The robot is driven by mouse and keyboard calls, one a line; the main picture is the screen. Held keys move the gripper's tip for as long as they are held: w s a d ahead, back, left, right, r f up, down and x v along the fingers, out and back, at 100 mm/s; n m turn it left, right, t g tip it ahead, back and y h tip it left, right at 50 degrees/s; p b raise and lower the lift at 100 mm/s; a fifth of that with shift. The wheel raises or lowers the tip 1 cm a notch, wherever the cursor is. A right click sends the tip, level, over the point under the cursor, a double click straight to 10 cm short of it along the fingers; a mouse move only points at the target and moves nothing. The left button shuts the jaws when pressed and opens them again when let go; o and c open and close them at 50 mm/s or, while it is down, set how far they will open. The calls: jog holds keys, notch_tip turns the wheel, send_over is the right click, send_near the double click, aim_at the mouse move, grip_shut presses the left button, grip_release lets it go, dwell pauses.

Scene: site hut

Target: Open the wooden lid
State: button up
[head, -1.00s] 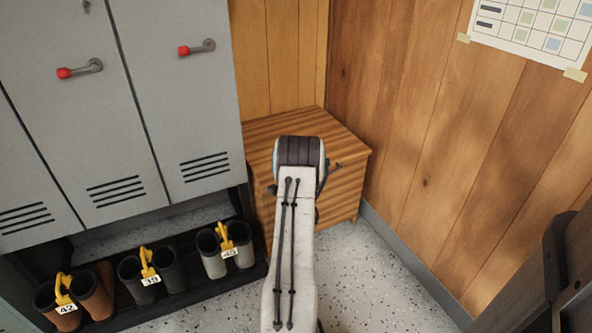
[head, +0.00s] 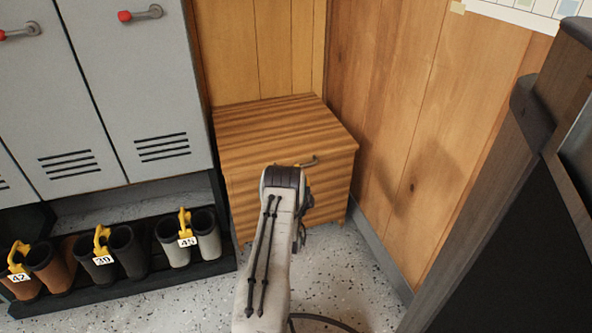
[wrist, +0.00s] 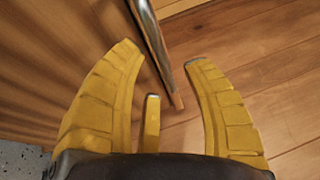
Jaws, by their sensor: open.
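The wooden chest (head: 325,205) stands in the corner, its striped wooden lid (head: 265,123) lying flat and shut on top. A metal handle (head: 300,163) shows at the lid's front edge, partly behind my arm. In the wrist view a metal bar (wrist: 152,40), which looks like this handle, runs between the yellow fingers of my gripper (wrist: 162,53). The fingers are spread apart and not closed on it. In the head view my arm's end hides the fingers and part of the chest's front.
Grey lockers (head: 130,90) stand left of the chest, above a low black rack (head: 130,282) with several boots. A wooden wall (head: 420,130) is close on the right. A dark piece of furniture (head: 530,220) fills the near right. Speckled floor (head: 345,270) lies clear in front.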

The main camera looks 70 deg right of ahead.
jog(key=shift+b+x, duration=0.65)
jog(key=shift+x, duration=1.3)
jog(key=shift+c, duration=0.3)
grip_shut()
